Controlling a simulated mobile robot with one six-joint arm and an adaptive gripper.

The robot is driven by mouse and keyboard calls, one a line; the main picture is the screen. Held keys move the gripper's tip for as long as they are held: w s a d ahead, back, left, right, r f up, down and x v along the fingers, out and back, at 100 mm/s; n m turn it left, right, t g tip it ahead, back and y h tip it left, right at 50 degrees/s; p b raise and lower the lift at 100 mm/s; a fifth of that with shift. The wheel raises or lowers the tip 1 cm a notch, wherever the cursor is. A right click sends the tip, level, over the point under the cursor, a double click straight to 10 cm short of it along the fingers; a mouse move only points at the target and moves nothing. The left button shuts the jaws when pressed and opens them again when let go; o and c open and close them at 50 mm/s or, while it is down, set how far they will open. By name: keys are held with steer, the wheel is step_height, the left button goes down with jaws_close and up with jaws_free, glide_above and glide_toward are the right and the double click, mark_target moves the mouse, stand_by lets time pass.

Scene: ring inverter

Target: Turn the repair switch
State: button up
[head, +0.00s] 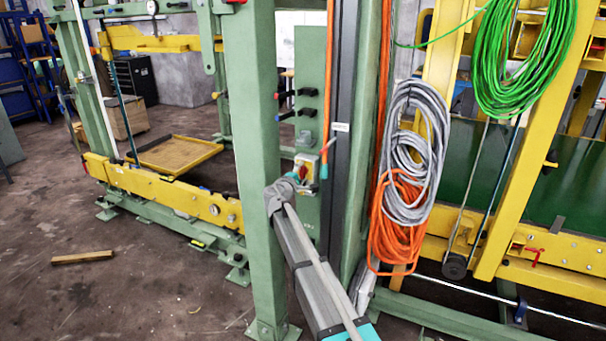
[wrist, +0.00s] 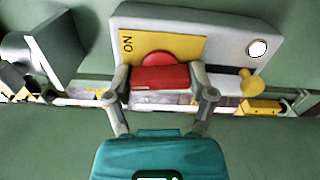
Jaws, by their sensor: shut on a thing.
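The repair switch is a red knob (wrist: 160,76) on a yellow plate (wrist: 190,47) marked ON. The plate sits on a light grey box (wrist: 235,30) on a green panel. My gripper (wrist: 162,82) has a finger on each side of the knob's red bar and is shut on it. The bar runs roughly level across the wrist view, between the fingers. In the head view, the switch box (head: 308,162) is on the green cabinet, and my arm reaches up to it from below. My fingertips are hard to make out there.
A green post (head: 258,150) stands just left of the switch, close to my arm. Black handles (head: 307,112) are above the box. Grey cable coils (head: 408,150) and orange cable (head: 395,235) hang to the right. A yellow peg (wrist: 250,83) sticks out beside the knob.

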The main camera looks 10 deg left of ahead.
steer(key=shift+d+m, duration=0.1)
steer(key=shift+m, duration=0.7)
steer(key=shift+s, duration=0.1)
steer(key=o, duration=0.9)
steer(key=shift+o, duration=0.8)
steer(key=v, duration=1.2)
